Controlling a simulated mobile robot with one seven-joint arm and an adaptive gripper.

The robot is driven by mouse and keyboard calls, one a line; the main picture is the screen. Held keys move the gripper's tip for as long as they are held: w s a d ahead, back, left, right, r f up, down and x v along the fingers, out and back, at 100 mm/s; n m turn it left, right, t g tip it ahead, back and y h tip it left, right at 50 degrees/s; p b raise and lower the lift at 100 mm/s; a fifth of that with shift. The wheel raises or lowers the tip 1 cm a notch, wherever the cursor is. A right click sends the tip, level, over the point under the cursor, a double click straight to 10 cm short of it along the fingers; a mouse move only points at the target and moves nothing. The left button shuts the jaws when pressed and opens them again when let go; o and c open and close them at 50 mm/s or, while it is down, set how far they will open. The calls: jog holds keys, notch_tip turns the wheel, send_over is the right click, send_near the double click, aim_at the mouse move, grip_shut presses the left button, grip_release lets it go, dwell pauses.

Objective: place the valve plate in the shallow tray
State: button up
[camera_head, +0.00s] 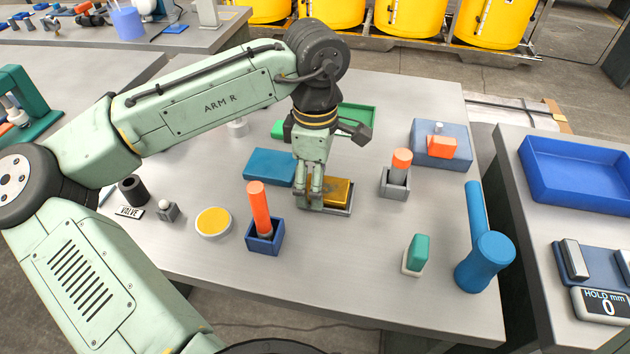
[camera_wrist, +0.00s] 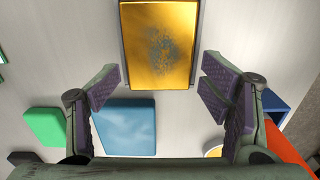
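A brass-gold rectangular plate (camera_head: 338,191), which looks like the valve plate, lies flat in a low grey tray (camera_head: 347,213), likely the shallow tray. In the wrist view the gold plate (camera_wrist: 157,45) fills the top middle, with a greyish smudge on its face and a thin grey rim (camera_wrist: 198,40) beside it. My gripper (camera_head: 312,205) is beside the plate's left end in the head view. In the wrist view my gripper (camera_wrist: 161,84) is open, fingers wide apart on either side of the plate's near end, with visible gaps. The gripper hides part of the plate and tray.
A blue block (camera_head: 270,167) lies left of the gripper. An orange cylinder (camera_head: 259,207) stands in a blue holder in front; another (camera_head: 401,160) stands right. A green tray (camera_head: 358,117) is behind. A large blue tray (camera_head: 578,172) is on the right bench.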

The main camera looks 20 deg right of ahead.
notch_tip(320, 180, up, 12)
jog(key=shift+b, duration=0.3)
